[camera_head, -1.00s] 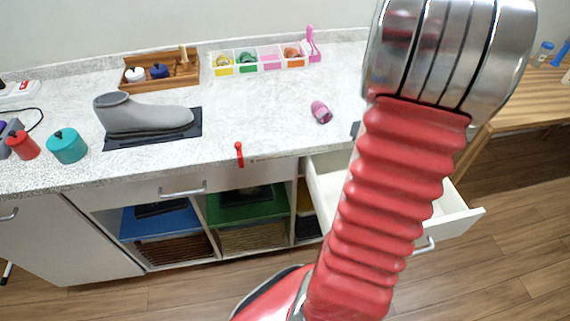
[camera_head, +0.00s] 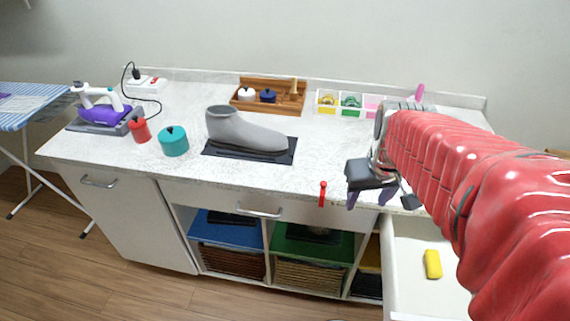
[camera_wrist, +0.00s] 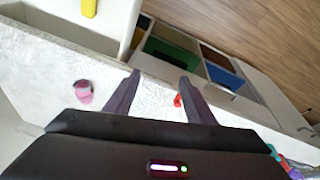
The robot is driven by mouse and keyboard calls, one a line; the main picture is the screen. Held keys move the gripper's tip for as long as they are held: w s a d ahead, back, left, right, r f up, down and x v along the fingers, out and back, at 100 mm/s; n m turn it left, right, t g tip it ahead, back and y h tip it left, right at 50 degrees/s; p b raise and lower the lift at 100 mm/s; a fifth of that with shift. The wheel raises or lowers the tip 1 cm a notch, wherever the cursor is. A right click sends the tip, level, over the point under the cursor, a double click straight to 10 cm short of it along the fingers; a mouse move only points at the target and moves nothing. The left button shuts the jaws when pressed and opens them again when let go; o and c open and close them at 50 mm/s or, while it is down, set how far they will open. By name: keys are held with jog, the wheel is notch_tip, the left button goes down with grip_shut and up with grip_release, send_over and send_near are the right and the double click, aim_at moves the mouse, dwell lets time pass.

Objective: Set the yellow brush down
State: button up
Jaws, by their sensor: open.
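The yellow brush (camera_head: 432,264) lies on the floor of the open white drawer (camera_head: 408,236) at the lower right of the head view. It also shows at the top left of the wrist view (camera_wrist: 90,8), inside the drawer (camera_wrist: 60,33). My gripper (camera_head: 370,198) is near the counter's front edge, left of the drawer and apart from the brush. In the wrist view its two fingers (camera_wrist: 158,84) are spread with nothing between them. My red-sleeved arm covers the right part of the drawer in the head view.
A red handle-like item (camera_head: 323,193) lies at the counter edge near my gripper. A pink item (camera_wrist: 83,91) lies on the counter. A grey boot-shaped object (camera_head: 240,132), teal pot (camera_head: 173,141) and iron (camera_head: 103,112) stand further left. Open cubbies hold baskets below.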

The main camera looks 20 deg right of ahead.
jog(key=s+a+r+n+t, duration=0.1)
jog(key=s+a+r, duration=0.1)
jog(key=a, duration=0.5)
jog(key=s+a+r+n+t+y, duration=0.1)
jog(key=s+a+r, duration=0.1)
jog(key=a, duration=0.6)
jog(key=shift+s+a+r+t, duration=0.2)
jog(key=shift+s+r+t, duration=0.1)
jog(key=shift+s, duration=0.1)
jog(key=shift+c, duration=0.6)
